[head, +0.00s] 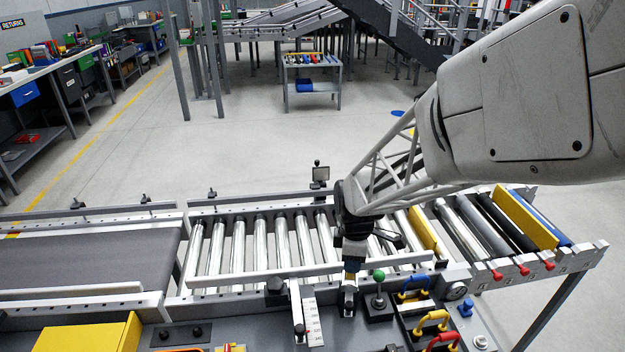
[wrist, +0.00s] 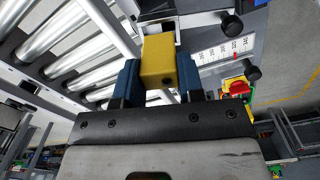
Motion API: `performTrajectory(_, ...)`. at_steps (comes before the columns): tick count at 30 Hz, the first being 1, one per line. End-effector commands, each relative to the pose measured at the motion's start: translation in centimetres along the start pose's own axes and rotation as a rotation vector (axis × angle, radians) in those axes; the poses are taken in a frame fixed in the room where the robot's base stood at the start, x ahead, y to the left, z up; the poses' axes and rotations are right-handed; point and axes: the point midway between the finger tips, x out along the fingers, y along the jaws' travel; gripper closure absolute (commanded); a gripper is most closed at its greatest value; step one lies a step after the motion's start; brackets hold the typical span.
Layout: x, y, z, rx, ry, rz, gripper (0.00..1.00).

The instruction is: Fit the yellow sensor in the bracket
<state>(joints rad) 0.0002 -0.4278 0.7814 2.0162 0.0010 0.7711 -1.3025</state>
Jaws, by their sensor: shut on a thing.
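The yellow sensor (wrist: 158,60) is a small block held between the two blue fingers of my gripper (wrist: 159,82) in the wrist view. In the head view my gripper (head: 352,266) points down at the near edge of the roller conveyor, and only a sliver of yellow shows between its fingers. A small grey upright part, which looks like the bracket (head: 348,300), stands just below the fingertips on the near rail. I cannot tell whether the sensor touches it.
A white scale (head: 313,318) with dark knobs stands close on the left. A green-topped lever (head: 379,276) stands close on the right, with coloured handles (head: 432,320) beyond it. A yellow box (head: 95,335) is at the lower left. Rollers (head: 260,245) lie behind.

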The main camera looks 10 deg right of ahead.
Motion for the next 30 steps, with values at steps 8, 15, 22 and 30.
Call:
performTrajectory(8,0.8,0.0,0.0,0.000,0.000,0.000,0.88)
performTrajectory(15,1.5,0.0,0.0,0.000,0.000,-0.001,0.88)
performTrajectory(22,2.1,0.0,0.0,0.000,0.000,-0.001,0.88)
performTrajectory(30,2.9,0.0,0.0,0.000,0.000,0.000,0.88)
